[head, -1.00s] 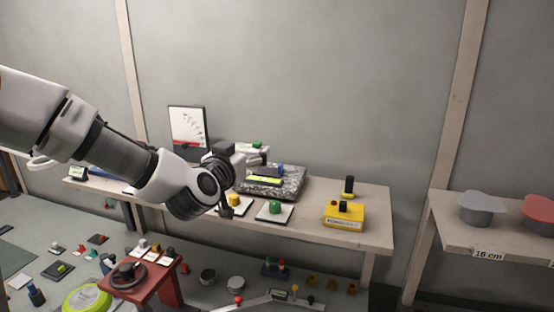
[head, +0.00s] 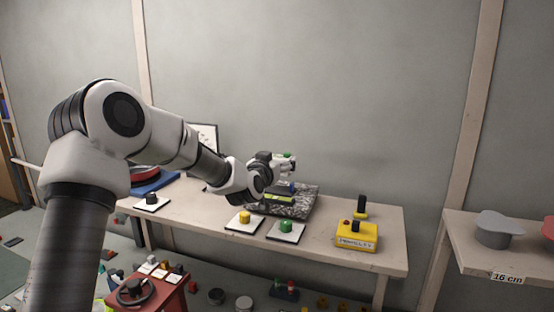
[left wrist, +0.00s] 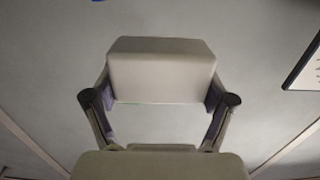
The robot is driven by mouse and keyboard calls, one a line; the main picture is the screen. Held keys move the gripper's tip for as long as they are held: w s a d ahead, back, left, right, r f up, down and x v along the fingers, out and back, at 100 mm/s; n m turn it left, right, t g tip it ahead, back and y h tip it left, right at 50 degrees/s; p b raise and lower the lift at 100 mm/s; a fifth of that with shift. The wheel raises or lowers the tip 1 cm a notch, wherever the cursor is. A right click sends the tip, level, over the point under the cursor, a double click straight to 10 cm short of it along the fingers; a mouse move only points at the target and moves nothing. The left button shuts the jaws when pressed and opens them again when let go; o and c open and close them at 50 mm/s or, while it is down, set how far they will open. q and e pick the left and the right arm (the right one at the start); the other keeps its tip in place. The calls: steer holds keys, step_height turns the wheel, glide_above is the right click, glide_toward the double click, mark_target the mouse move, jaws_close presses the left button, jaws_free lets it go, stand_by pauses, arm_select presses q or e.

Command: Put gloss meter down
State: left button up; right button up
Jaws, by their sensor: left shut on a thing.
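My left gripper (head: 286,164) is over the granite slab (head: 306,204) on the long table in the head view. In the left wrist view, my left gripper (left wrist: 160,98) is shut on a pale grey box (left wrist: 160,68), which I take to be the gloss meter. Its two fingers press on the box's sides. In the head view the held box is small and partly hidden, with a green patch near it. A yellow-green and blue block (head: 279,196) lies on the slab below the gripper. I cannot tell whether the held box touches anything. My right gripper is out of view.
A yellow button (head: 245,217) and a green button (head: 286,226) on white plates stand before the slab. A yellow control box (head: 356,236) stands to the right. A framed panel (head: 207,134) stands behind my arm.

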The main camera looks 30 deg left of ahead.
arm_select(q)
steer(key=shift+f, duration=0.7)
steer(key=shift+a, duration=0.15)
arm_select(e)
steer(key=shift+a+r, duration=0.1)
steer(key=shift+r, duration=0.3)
arm_select(q)
steer(key=shift+f+b, duration=0.6)
steer(key=shift+f, duration=0.05)
steer(key=o, duration=1.2)
steer(key=shift+s, duration=0.1)
steer(key=shift+o, duration=0.2)
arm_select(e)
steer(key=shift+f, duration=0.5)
